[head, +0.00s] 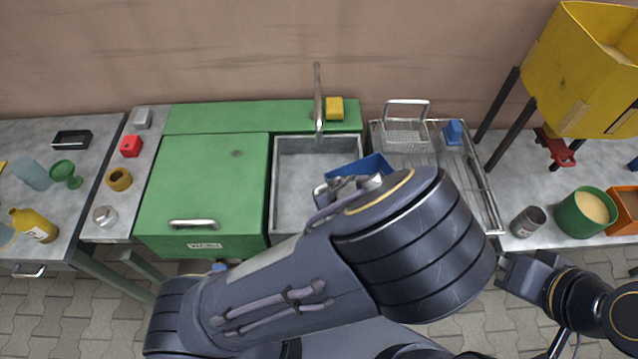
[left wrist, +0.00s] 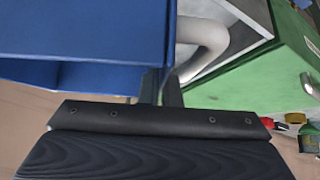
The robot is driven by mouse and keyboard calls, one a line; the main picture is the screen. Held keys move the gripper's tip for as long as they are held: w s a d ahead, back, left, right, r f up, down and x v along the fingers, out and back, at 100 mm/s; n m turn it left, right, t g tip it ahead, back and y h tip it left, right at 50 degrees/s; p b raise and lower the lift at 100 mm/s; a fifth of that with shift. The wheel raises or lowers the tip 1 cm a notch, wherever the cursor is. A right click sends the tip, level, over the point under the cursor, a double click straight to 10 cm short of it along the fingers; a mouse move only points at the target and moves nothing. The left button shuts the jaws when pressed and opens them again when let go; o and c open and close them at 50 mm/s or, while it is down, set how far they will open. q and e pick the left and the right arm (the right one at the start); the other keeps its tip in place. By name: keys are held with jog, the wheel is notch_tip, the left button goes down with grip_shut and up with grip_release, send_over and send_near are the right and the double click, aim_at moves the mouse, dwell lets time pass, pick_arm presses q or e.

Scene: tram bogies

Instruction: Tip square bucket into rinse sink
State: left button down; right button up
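The blue square bucket (head: 362,167) is over the right part of the grey rinse sink (head: 297,160) in the head view. It sits at an angle to the sink's edges, and my left arm hides its lower part and contents. In the left wrist view the bucket (left wrist: 80,35) fills the upper left. My left gripper (left wrist: 160,87) is closed at the bucket's edge, its fingers close together there; in the head view my arm mostly covers it. My right gripper (head: 524,270) is in front of the right counter, away from the bucket; its finger gap is not clear.
A tap (head: 318,100) rises behind the sink, beside a yellow sponge (head: 335,108). A green lidded cabinet (head: 200,180) adjoins on the left. A wire drainer (head: 405,135) and blue block (head: 453,132) are on the right. A green tub (head: 583,222) and metal cup (head: 527,222) stand near my right gripper.

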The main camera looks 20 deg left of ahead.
aim_at(320, 191)
pick_arm(q)
jog(key=a+h+b, duration=0.1)
jog(key=w+a+f+g+h+b, duration=0.1)
jog(key=w+a+n+h+b, duration=0.1)
jog(key=a+b, duration=0.1)
jog(key=shift+f+g+h, duration=0.35)
jog(key=shift+g+h, duration=0.05)
jog(key=shift+r, duration=0.1)
jog(key=shift+a+f+h+b, duration=0.2)
jog(key=shift+h+b, duration=0.15)
jog(key=shift+h, duration=0.05)
jog(key=shift+f+g+b, duration=0.1)
jog(key=shift+g+b, duration=0.2)
jog(key=shift+b, duration=0.05)
jog(key=shift+w+a+f, duration=0.1)
jog(key=shift+h+b, duration=0.3)
